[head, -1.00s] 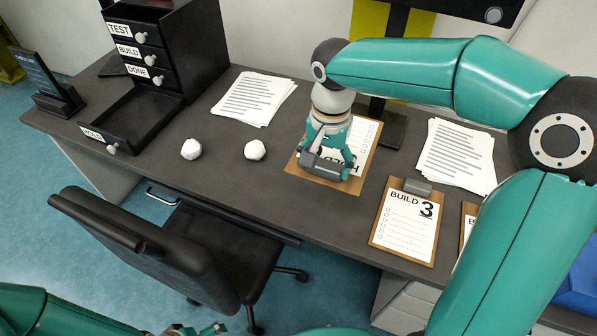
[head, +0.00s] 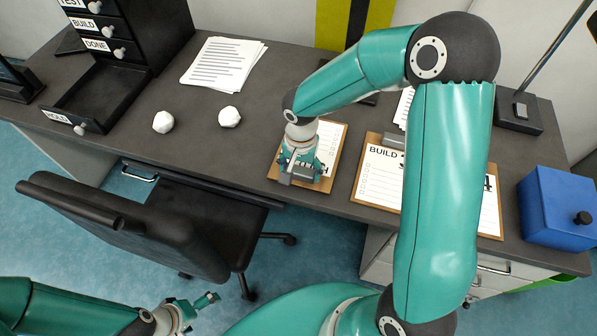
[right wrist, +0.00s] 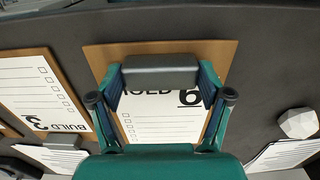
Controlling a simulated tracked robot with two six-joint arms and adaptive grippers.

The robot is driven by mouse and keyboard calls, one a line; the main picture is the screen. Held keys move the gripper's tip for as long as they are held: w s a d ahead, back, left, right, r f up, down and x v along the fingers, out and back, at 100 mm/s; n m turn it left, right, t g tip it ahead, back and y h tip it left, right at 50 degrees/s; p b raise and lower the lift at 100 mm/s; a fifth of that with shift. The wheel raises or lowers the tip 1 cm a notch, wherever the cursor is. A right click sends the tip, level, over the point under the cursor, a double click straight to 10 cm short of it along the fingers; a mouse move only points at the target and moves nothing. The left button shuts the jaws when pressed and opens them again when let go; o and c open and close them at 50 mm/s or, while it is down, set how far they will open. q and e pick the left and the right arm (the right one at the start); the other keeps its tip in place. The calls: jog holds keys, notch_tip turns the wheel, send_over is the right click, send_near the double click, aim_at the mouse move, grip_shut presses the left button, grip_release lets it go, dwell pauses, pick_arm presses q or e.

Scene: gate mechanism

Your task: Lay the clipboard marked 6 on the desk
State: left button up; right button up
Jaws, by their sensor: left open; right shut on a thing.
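The clipboard marked 6 (head: 327,168) is a brown board with a white sheet at the desk's front middle. In the right wrist view this clipboard (right wrist: 228,56) shows its large numeral and part of a printed word, partly covered by my fingers. My right gripper (head: 300,174) is shut on its grey clip; the right gripper (right wrist: 160,80) frames the clip in the wrist view. The board looks flat and close over the desk (head: 240,152); I cannot tell whether it touches. My left gripper (head: 205,302) is open and empty, low in front of the chair.
A BUILD clipboard (head: 375,202) and another clipboard (head: 490,222) lie to the right, partly behind my right arm. Two white lumps (head: 163,122), a paper stack (head: 222,64) and drawers (head: 105,95) are left. A blue box (head: 560,205) stands right. A chair (head: 130,228) stands in front.

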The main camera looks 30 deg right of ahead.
jog(key=shift+f, duration=0.6)
jog(key=o, duration=1.1)
jog(key=shift+r, duration=0.15)
notch_tip(320, 180, up, 12)
jog(key=shift+p, duration=0.35)
